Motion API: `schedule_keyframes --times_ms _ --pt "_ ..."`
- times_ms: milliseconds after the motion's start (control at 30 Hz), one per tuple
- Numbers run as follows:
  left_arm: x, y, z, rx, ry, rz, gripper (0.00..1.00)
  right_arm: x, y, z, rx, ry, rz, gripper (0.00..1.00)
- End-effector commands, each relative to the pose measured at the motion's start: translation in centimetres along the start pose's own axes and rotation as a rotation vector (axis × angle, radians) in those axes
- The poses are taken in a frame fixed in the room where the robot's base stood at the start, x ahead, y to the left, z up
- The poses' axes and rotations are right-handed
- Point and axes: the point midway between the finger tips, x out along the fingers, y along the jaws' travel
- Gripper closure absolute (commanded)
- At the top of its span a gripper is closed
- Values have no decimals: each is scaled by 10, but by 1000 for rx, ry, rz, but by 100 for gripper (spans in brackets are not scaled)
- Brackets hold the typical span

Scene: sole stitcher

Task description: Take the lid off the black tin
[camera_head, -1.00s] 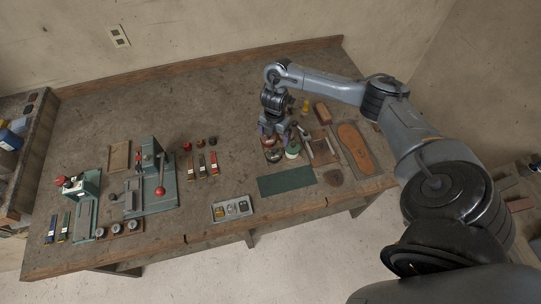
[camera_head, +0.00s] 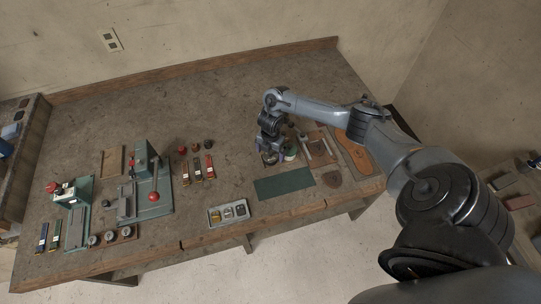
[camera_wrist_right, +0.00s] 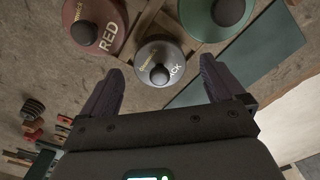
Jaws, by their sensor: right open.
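The black tin (camera_wrist_right: 172,52) shows in the right wrist view as a round grey lid with a dark knob and the letters "CK". My right gripper (camera_wrist_right: 161,65) is open, with one finger on either side of the lid's near part in that view. The knob appears between the fingertips, and I see no grip on it. In the head view my right gripper (camera_head: 265,150) is over the tins at the bench's right part and hides much of them. The lid appears to be on the tin. My left gripper is not in view.
A red-lidded tin (camera_wrist_right: 95,25) and a green-lidded tin (camera_wrist_right: 217,18) stand close to the black tin. A green mat (camera_head: 285,183) lies in front, with bare bench around it. A small grey tray (camera_head: 229,214) is near the front edge.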

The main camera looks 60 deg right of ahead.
Motion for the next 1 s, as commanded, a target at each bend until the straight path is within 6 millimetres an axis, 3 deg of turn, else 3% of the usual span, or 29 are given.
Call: schedule_keyframes --times_ms 267,667,1000 --pt "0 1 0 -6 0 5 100 2 0 0 0 -1 0 4" --pt "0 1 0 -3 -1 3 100 2 0 0 0 0 1 64" --pt "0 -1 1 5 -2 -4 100 0 0 0 0 0 1 65"
